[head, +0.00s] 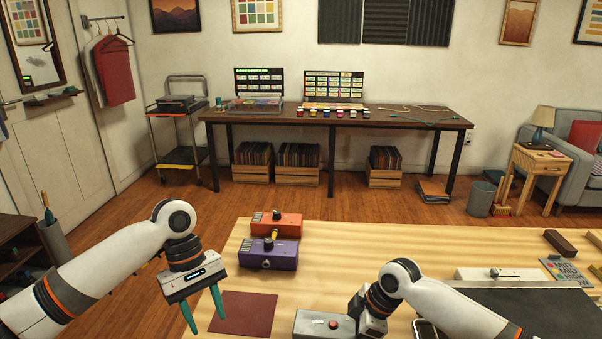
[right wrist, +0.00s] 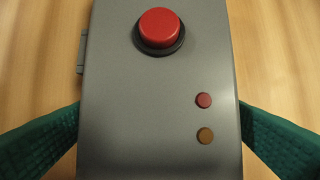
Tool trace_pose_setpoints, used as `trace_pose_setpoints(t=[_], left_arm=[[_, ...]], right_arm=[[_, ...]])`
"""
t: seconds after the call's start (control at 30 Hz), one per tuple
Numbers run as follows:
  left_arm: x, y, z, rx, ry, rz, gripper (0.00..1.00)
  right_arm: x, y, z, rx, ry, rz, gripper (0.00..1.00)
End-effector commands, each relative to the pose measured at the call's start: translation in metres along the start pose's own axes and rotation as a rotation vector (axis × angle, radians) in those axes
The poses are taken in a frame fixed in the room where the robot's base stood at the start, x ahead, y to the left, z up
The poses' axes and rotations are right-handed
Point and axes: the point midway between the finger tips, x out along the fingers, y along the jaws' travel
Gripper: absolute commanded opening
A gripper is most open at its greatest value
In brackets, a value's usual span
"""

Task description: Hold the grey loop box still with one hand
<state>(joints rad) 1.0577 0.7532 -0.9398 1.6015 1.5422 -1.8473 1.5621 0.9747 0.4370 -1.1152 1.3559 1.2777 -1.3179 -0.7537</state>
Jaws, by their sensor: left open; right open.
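The grey loop box (head: 312,325) lies on the light wooden table at the bottom middle of the head view, partly cut off by the frame. The right wrist view shows its grey top (right wrist: 150,95) close up, with a large red button and two small round buttons. My right gripper (right wrist: 160,110) is open, with one green finger on each side of the box; I cannot tell whether they touch it. In the head view its fingers are hidden. My left gripper (head: 204,312) is open and empty, left of the box by a dark red mat (head: 246,313).
An orange box (head: 283,228) and a purple box (head: 283,256) stand at the table's back left. A dark pad (head: 545,305), a white box (head: 475,274) and a colourful card (head: 566,270) lie to the right. Bare wood is free in the middle.

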Motion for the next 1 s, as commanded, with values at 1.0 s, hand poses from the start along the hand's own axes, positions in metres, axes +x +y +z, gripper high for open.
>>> trace_pose_setpoints(t=[1.0], left_arm=[[0.0, 0.0, 0.0, 0.0, 0.0, 0.0, 0.44]], right_arm=[[-0.12, 0.0, 0.0, 0.0, 0.001, 0.0, 0.89]])
